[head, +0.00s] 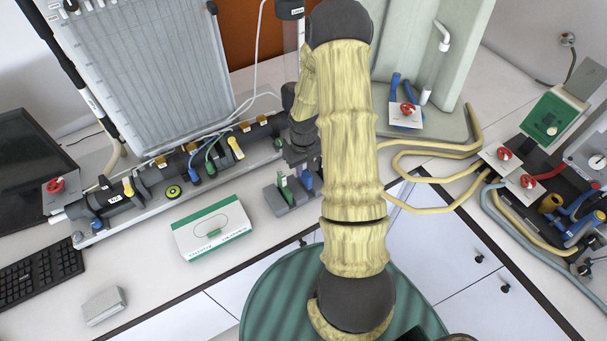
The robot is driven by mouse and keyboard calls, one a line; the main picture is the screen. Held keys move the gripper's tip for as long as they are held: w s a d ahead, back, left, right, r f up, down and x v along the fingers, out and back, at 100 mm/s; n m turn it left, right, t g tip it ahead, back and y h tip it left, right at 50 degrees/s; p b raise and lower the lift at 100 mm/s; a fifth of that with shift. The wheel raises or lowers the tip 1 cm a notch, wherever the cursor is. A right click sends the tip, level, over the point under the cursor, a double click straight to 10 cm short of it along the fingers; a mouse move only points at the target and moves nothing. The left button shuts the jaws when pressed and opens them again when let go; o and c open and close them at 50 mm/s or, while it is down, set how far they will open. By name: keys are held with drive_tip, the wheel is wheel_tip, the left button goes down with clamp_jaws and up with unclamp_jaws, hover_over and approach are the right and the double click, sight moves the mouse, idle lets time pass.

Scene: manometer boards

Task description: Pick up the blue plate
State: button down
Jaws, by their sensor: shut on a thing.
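My gripper (303,165) points down just left of my arm, over a small grey holder (296,208) on the white bench. It is shut on a small blue piece (308,179), which I take to be the blue plate. The blue piece is at the right end of the holder, and my arm partly hides this area. Whether its lower edge is still in the holder is too small to tell. A green piece (284,189) stands in the same holder to the left.
A white and green box (211,228) lies left of the holder. Behind is a manometer board (150,70) with a row of valves and hoses. Yellow tubes (430,165) run to the right. A green stool (270,295) stands in front. The bench front left of the holder has free room.

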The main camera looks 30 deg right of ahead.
wheel_tip(320, 180, up, 6)
drive_tip(key=shift+r+b, duration=0.15)
drive_tip(key=shift+b, duration=0.55)
